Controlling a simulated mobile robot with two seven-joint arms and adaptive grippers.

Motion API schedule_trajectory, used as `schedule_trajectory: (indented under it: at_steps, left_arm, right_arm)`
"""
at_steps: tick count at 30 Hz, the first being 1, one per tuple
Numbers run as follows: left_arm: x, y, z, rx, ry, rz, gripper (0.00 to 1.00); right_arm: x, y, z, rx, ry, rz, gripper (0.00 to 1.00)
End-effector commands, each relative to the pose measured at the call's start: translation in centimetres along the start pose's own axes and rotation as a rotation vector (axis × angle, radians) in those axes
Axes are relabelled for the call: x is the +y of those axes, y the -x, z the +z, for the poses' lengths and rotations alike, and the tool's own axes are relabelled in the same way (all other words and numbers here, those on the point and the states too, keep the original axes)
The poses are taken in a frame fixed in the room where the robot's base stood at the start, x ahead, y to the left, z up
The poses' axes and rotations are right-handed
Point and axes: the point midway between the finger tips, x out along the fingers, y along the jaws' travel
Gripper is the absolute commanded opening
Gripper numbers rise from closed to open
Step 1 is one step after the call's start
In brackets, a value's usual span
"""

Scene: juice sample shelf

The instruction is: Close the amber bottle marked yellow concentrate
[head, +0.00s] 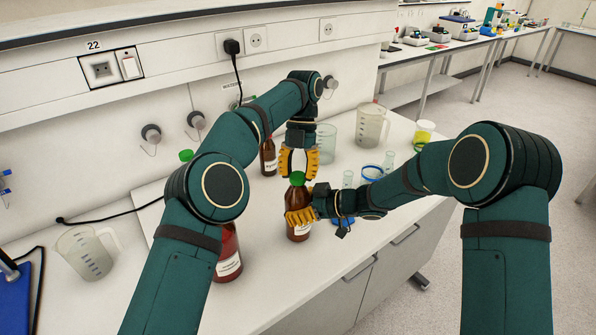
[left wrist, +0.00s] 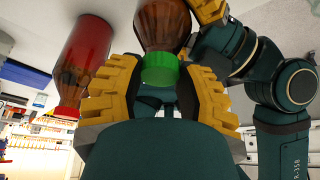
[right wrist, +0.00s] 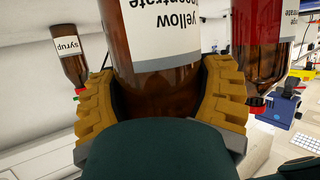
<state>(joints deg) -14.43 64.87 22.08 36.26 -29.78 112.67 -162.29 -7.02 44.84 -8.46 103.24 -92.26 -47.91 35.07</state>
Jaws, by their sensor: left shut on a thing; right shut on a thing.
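The amber bottle (head: 296,233) stands upright on the bench. Its label, reading "yellow concentrate", shows in the right wrist view (right wrist: 172,28). My right gripper (head: 300,215) is shut around the bottle's body from the right. A green cap (head: 298,177) is at the bottle's mouth; it also shows in the left wrist view (left wrist: 161,70). My left gripper (head: 299,172) comes down from above and is shut on the cap, a finger on each side. The cap looks in line with the bottle; whether its thread is engaged is hidden.
A red bottle (head: 228,254) stands to the left, partly behind my left arm. A brown syrup bottle (head: 268,158) stands behind. A glass beaker (head: 326,145), a jug (head: 372,125) and a yellow-filled beaker (head: 424,133) are at the back right. Another jug (head: 88,254) is far left.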

Motion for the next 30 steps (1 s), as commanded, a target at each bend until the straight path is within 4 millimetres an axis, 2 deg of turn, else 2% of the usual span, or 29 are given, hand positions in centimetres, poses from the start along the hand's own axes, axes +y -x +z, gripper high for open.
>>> schedule_trajectory:
  at_steps: [3, 4, 5, 6, 15, 19, 23, 30]
  left_arm:
    - [0.0, 0.0, 0.0, 0.001, 0.002, 0.0, 0.29]
    - [0.0, 0.0, 0.0, 0.0, 0.002, 0.0, 0.51]
    - [0.0, 0.0, 0.0, 0.0, 0.002, -0.001, 0.61]
    - [0.0, 0.0, 0.0, 0.0, 0.002, -0.001, 0.68]
    - [0.0, 0.0, 0.0, -0.001, 0.009, -0.001, 0.7]
    - [-0.1, 0.2, -0.1, -0.008, 0.075, 0.001, 0.7]
    - [-0.3, 0.4, -0.2, -0.025, 0.242, 0.005, 0.7]
    - [-0.8, 1.1, -0.4, -0.068, 0.68, -0.004, 0.7]
  right_arm:
    - [0.0, 0.0, 0.0, 0.001, -0.001, 0.0, 0.0]
    - [0.0, 0.0, 0.0, 0.001, -0.001, 0.0, 0.0]
    - [0.0, 0.0, 0.0, 0.001, -0.001, 0.0, 0.0]
    - [0.0, 0.0, 0.0, 0.001, -0.001, 0.0, 0.0]
    - [0.0, 0.0, 0.0, 0.001, 0.0, 0.0, 0.0]
    - [0.0, 0.0, 0.0, 0.001, 0.0, 0.0, 0.0]
    - [0.0, 0.0, 0.0, 0.0, 0.0, 0.0, 0.0]
    - [0.0, 0.0, 0.0, 0.0, 0.0, 0.0, 0.0]
